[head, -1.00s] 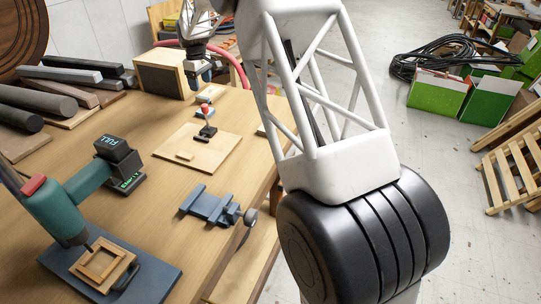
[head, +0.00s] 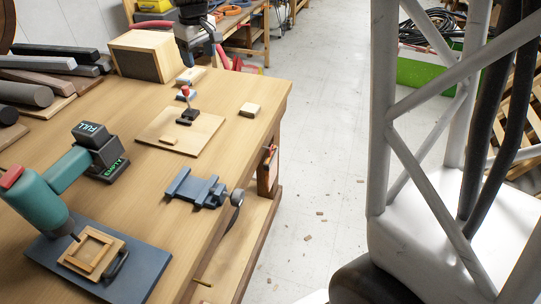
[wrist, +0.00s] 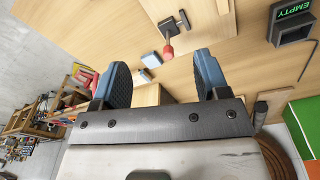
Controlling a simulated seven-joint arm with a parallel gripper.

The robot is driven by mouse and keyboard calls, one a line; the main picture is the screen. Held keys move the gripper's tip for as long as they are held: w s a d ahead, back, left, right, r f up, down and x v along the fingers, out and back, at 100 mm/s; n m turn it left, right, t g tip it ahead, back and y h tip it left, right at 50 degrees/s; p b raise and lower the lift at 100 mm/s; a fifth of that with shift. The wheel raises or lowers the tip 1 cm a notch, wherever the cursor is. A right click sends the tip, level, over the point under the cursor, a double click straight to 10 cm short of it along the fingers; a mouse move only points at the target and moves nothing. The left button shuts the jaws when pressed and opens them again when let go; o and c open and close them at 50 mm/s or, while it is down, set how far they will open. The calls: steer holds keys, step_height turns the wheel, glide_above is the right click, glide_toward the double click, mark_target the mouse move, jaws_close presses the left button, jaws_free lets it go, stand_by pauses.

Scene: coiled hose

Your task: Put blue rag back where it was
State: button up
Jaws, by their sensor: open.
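My gripper (head: 199,44) is open and empty at the far end of the workbench, right of a wooden box with a dark front. In the wrist view its two blue-padded fingers (wrist: 160,76) stand apart, with the bench beyond them. I cannot clearly make out a blue rag in any view. A small flat light-blue piece (wrist: 151,60) lies on the bench beside a red-knobbed lever (wrist: 168,48); it also shows in the head view (head: 184,97). I cannot tell whether it is cloth.
The wooden box (head: 148,56) stands at the bench's far edge. A wooden board (head: 178,133) carries the lever, and a small wooden block (head: 250,109) lies right of it. A blue vise (head: 199,189) sits at the right edge. A green tool (head: 44,203) stands at the left.

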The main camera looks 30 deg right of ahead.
steer(key=s+d+f+m, duration=0.1)
steer(key=s+f+m, duration=0.1)
steer(key=s, duration=1.7)
steer(key=s+d+f+m+t, duration=0.1)
steer(key=s+f+m, duration=0.2)
steer(key=s, duration=1.7)
steer(key=shift+d, duration=0.1)
